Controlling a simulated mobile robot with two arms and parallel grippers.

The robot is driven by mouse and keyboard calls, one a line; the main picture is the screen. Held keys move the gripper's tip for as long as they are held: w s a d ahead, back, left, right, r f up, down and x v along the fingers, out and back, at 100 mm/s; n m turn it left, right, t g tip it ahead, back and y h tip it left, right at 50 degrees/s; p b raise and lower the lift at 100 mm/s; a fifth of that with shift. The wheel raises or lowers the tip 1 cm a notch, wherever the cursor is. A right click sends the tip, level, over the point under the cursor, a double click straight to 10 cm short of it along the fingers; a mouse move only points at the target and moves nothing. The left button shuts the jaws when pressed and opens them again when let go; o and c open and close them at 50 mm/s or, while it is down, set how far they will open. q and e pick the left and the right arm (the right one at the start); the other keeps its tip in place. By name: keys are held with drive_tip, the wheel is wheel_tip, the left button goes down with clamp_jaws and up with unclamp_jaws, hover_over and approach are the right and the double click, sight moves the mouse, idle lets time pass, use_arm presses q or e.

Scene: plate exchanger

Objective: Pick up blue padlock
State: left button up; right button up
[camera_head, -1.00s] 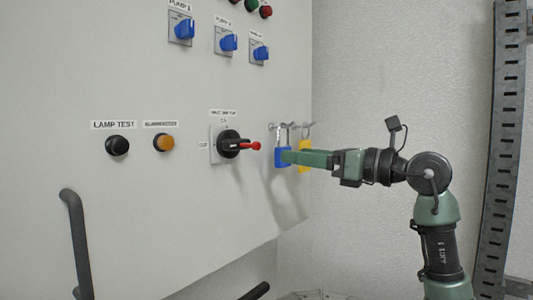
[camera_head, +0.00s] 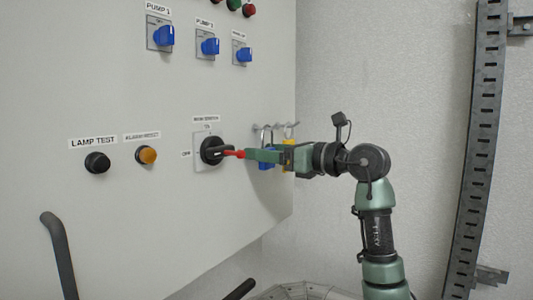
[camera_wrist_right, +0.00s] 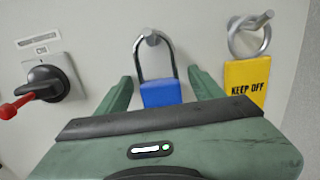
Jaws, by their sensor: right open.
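The blue padlock (camera_wrist_right: 161,93) hangs by its shackle from a hook on the panel in the right wrist view. In the head view the padlock (camera_head: 267,159) is partly hidden behind my right gripper. My right gripper (camera_head: 250,155) is open in front of the panel. In the right wrist view its two fingers (camera_wrist_right: 163,84) stand on either side of the padlock body, apart from each other. I cannot tell whether either finger touches it. My left gripper is not in view.
A yellow "KEEP OFF" tag (camera_wrist_right: 246,83) hangs from a ring on the hook to the right. A black rotary switch (camera_head: 212,151) with a red handle tip is close on the left. The panel's right edge lies just past the hooks.

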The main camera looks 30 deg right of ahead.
sight(255, 135)
drive_tip(key=shift+s+d, duration=0.1)
clamp_jaws()
drive_tip(key=shift+r+b, duration=0.3)
drive_tip(key=shift+r, duration=0.5)
wheel_tip(255, 135, up, 2)
drive_tip(key=shift+b, duration=0.3)
drive_tip(key=b+v, duration=0.6)
drive_tip(key=v, duration=1.2)
